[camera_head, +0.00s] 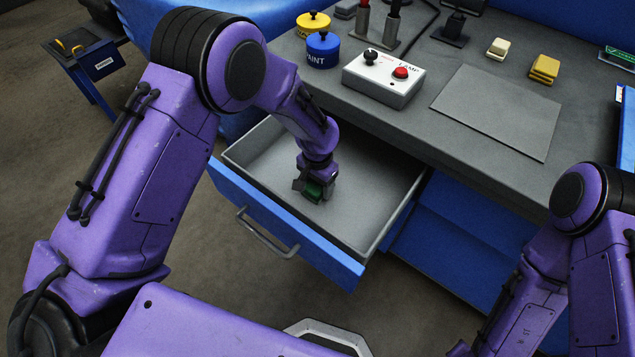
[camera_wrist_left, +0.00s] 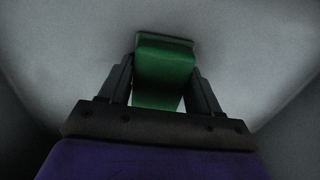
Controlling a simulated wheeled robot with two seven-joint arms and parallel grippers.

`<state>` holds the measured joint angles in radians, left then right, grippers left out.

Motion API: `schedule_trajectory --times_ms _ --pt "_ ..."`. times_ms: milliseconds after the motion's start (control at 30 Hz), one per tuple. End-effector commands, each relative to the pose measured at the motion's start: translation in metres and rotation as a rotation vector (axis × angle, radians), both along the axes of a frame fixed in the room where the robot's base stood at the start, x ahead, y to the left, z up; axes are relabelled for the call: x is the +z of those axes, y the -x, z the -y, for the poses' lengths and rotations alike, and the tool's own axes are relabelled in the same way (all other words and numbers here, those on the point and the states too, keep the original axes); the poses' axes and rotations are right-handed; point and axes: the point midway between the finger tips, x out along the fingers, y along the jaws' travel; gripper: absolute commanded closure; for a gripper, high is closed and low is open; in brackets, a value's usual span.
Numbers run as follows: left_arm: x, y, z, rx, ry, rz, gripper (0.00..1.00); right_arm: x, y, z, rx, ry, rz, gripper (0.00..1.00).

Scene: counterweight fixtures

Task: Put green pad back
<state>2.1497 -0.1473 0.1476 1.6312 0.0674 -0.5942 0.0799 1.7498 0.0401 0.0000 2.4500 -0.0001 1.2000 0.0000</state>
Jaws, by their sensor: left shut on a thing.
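The green pad (camera_head: 313,191) is low inside the open drawer (camera_head: 375,227), near the middle of its floor. My left gripper (camera_head: 315,188) reaches down into the drawer and is shut on the pad. In the left wrist view the green pad (camera_wrist_left: 165,72) sits between the two dark fingers of my left gripper (camera_wrist_left: 160,85), with the grey drawer floor behind it. I cannot tell whether the pad touches the floor. My right arm shows at the lower right of the head view, but its gripper is out of view.
The blue drawer front has a handle (camera_head: 267,236). On the grey bench top (camera_head: 420,150) stand a control box with a red button (camera_head: 384,79), blue and yellow round tins (camera_head: 322,50), a flat grey plate (camera_head: 498,111), a yellow pad (camera_head: 544,69) and a cream pad (camera_head: 498,48).

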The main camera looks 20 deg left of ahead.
Motion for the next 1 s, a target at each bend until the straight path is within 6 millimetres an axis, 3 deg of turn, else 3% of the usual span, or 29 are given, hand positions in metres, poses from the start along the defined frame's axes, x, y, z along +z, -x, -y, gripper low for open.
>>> schedule_trajectory --times_ms 300,333,400,767,1000 --pt "-0.003 0.0 0.0 0.0 0.0 0.001 0.66 -0.001 0.0 0.0 0.0 0.0 0.0 0.57" --pt "-0.003 0.0 0.0 0.0 0.001 0.002 0.31 -0.001 0.0 0.0 0.0 0.0 0.0 0.57" --pt "-0.002 0.0 0.0 0.0 0.001 0.002 0.12 -0.001 0.0 0.0 0.0 0.0 0.0 0.57" --pt "0.006 -0.001 0.001 0.0 0.001 0.003 0.12 0.0 0.0 0.0 0.0 0.0 0.0 0.57" --pt "0.063 -0.002 0.0 0.001 0.001 0.007 0.12 0.001 0.0 0.0 0.0 0.0 0.0 0.57"
